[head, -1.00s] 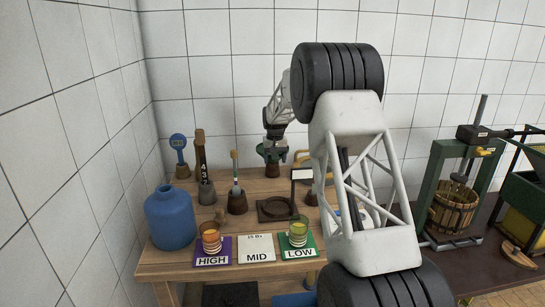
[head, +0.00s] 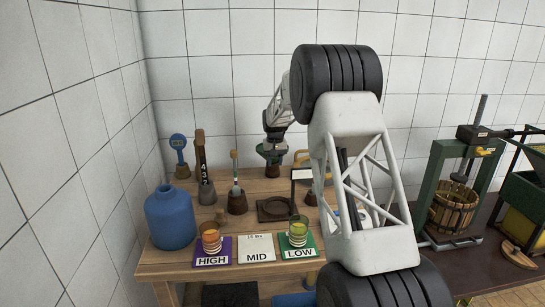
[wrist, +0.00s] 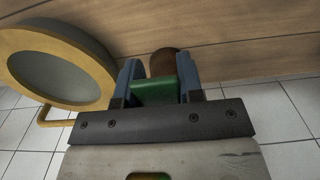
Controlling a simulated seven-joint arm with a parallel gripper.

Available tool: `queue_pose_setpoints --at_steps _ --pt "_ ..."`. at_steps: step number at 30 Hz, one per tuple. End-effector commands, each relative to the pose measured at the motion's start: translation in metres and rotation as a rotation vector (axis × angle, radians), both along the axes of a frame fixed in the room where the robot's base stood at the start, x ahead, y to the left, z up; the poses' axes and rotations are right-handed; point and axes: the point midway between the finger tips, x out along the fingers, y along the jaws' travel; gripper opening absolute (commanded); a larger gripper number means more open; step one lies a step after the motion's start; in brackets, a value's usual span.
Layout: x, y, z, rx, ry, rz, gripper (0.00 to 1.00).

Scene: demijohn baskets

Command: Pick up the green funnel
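The green funnel (head: 268,153) is at the back of the wooden table, over a small brown cup (head: 272,171). My gripper (head: 272,148) reaches down to it from above. In the wrist view the green funnel (wrist: 157,91) fills the space between the two blue-grey fingers of my gripper (wrist: 160,80), and both fingers appear to touch its sides. The brown cup (wrist: 165,62) shows just beyond it. Whether the funnel is still seated in the cup cannot be told.
A yellow-rimmed round vessel (wrist: 60,65) is close beside my gripper. Brush (head: 236,175), paddle (head: 203,165) and blue tester (head: 179,150) stand in cups to the left. A blue jug (head: 170,217), two glasses on label cards and a dark ring stand (head: 276,208) are nearer the front.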

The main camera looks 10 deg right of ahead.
Motion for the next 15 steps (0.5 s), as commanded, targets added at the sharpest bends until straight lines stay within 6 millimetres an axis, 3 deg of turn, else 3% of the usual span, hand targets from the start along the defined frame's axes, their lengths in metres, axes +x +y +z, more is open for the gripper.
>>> queue_pose_setpoints --at_steps 1,5,15 --pt "0.0001 0.0000 -0.0010 0.000 0.001 0.000 0.21" --pt "0.0001 0.0000 -0.0013 0.000 0.001 0.000 0.03" --pt "0.0003 0.0000 0.0016 0.000 0.000 0.000 0.02"
